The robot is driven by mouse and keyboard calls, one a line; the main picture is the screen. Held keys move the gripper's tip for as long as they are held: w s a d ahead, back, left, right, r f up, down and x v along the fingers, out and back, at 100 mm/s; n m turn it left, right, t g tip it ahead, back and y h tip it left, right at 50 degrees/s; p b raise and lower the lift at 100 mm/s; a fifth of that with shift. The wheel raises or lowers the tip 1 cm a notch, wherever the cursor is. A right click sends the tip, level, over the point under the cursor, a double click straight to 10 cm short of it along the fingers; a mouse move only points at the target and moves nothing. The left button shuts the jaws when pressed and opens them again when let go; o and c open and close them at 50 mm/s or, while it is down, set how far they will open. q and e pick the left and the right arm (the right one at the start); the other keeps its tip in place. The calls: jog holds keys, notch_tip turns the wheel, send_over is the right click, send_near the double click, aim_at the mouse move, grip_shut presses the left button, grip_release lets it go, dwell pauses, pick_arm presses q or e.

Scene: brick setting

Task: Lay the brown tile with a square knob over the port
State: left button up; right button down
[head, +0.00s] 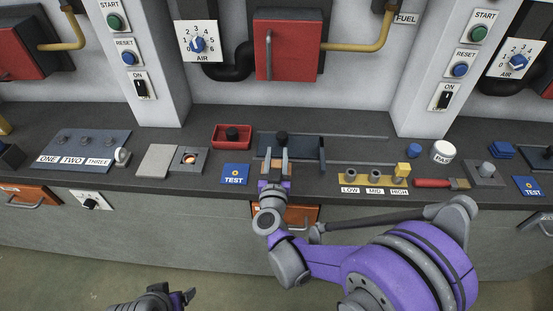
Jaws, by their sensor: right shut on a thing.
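My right gripper (276,154) is over the front of the counter, its two grey fingers pointing away from me. It is shut on the brown tile (275,170), which shows only as a small brown patch between and behind the fingers. Its square knob is hidden by the fingers. The port (189,159) is a small round opening with an orange glow in a dark square plate, to the left of the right gripper. It is uncovered. A light grey plate (156,160) lies just left of it. My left gripper (186,297) is low at the bottom edge, away from the counter, partly cut off.
A blue TEST block (235,174) lies between the port and my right gripper. A dark sliding plate (300,148) lies behind the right gripper. A switch panel (85,148) is at the left.

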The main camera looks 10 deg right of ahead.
jog(key=shift+f, duration=0.45)
jog(key=shift+f, duration=0.1)
jog(key=shift+c, duration=2.2)
grip_release()
jog(key=shift+s+a, duration=0.1)
jog(key=shift+s, duration=0.2)
jog(key=b+v, duration=0.1)
jog(key=v, duration=1)
jog(key=shift+s+r, duration=0.15)
jog(key=shift+r, duration=0.1)
